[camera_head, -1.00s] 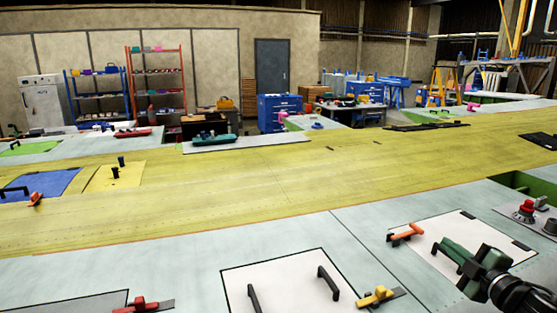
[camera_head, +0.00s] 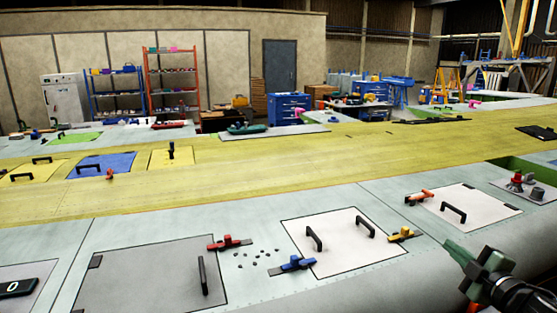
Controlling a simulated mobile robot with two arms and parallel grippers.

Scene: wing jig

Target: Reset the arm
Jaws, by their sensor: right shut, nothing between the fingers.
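My right arm comes in at the lower right corner. Its green and black gripper (camera_head: 457,250) is shut and empty. It is above the grey-white wing skin, in front of the right white panel (camera_head: 475,215) and apart from that panel's black handle (camera_head: 453,212). An orange clamp (camera_head: 420,196) lies at that panel's left edge. My left gripper is not in view.
A middle white panel (camera_head: 335,252) carries two black handles, with yellow (camera_head: 402,235) and blue (camera_head: 292,264) clamps at its edges. A grey panel (camera_head: 150,275) with a red clamp (camera_head: 229,242) lies left. The yellow wing strip (camera_head: 270,170) behind is mostly clear.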

